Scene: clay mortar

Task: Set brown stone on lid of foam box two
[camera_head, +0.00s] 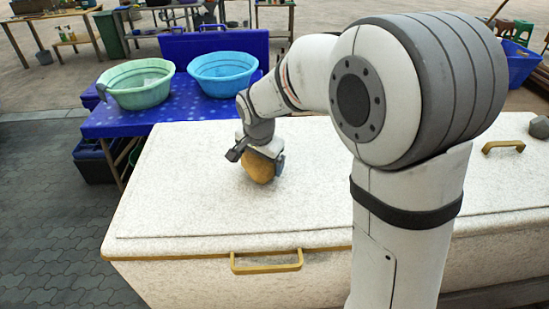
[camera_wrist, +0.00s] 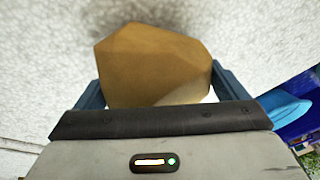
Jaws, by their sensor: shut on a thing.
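The brown stone (camera_head: 259,168) is a rounded, faceted lump held in my gripper (camera_head: 262,160). In the wrist view the stone (camera_wrist: 155,65) fills the space between the two blue fingers of my gripper (camera_wrist: 157,85). The gripper is shut on it from both sides. The stone is over the speckled white lid of the foam box (camera_head: 190,190), on its left part. Whether its underside touches the lid or hangs just above it, I cannot tell. No number shows on the box.
A blue table (camera_head: 190,118) behind the box carries a green basin (camera_head: 136,84) and a light-blue basin (camera_head: 222,73). A grey stone (camera_head: 539,127) lies at the far right, near a brass handle (camera_head: 503,146). Another handle (camera_head: 266,263) is on the box front. The lid around the stone is clear.

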